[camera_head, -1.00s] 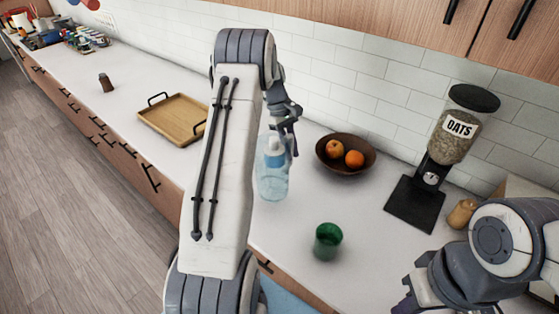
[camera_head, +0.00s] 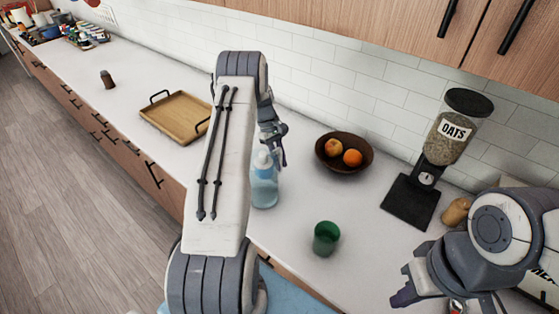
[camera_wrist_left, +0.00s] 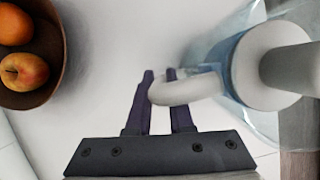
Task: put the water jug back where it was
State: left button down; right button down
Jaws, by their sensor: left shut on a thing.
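The water jug (camera_head: 264,188) is clear blue with a pale top and stands upright over the counter, just right of my left arm. My left gripper (camera_head: 272,147) is at its top, partly hidden behind my own arm. In the left wrist view, the left gripper (camera_wrist_left: 160,75) is shut on the pale curved handle of the jug (camera_wrist_left: 245,65). I cannot tell whether the jug's base touches the counter. My right gripper (camera_head: 405,288) is at the lower right, away from the jug, with its fingers only partly visible.
A green cup (camera_head: 326,239) stands right of the jug. A brown fruit bowl (camera_head: 326,166) and an oats dispenser (camera_head: 410,203) are behind to the right. A wooden tray (camera_head: 172,118) lies to the left. The counter between jug and bowl is clear.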

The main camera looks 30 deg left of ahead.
pick_arm(q)
jog(key=c, duration=0.8)
grip_release()
jog(key=shift+f, duration=0.1)
